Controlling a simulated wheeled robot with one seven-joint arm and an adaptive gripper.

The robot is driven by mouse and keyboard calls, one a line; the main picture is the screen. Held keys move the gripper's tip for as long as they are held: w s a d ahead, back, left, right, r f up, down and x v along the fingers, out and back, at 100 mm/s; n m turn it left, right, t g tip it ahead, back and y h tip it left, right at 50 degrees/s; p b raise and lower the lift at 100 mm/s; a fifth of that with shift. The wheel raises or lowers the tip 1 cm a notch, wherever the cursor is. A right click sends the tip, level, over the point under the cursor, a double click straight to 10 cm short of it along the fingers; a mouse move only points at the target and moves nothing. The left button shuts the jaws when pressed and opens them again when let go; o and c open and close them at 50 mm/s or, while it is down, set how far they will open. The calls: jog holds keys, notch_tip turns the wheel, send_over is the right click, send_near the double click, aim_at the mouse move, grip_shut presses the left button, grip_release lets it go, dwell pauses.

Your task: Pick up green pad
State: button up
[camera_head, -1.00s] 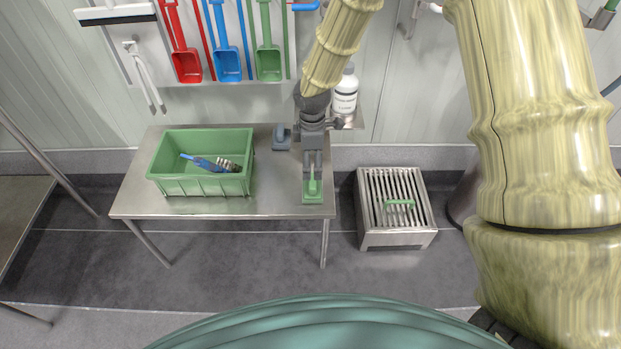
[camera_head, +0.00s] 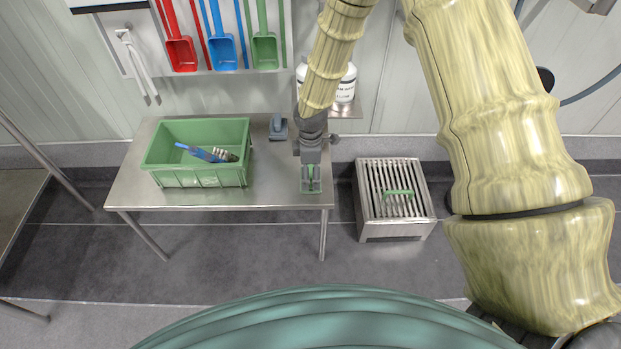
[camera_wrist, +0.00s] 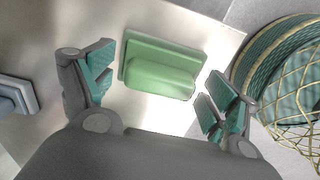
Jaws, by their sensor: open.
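The green pad (camera_wrist: 160,68) is a flat block with a raised grip on top. It lies on the steel table (camera_wrist: 225,38), near the table's right end. In the wrist view it sits ahead of and between the fingers of my gripper (camera_wrist: 160,98), which is open and empty. The fingers stand apart on either side, with no contact visible. In the head view my gripper (camera_head: 312,178) is over the pad and mostly hides it; only a little green shows.
A green crate (camera_head: 165,172) with a blue-handled brush (camera_head: 208,154) stands on the table's left. A grey-blue pad (camera_head: 278,128) lies behind. White bottles (camera_head: 345,88) stand on a wall shelf. A slatted steel stand (camera_head: 372,205) holding a green handled item (camera_head: 398,192) is at right.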

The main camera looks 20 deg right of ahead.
jog(key=c, duration=1.1)
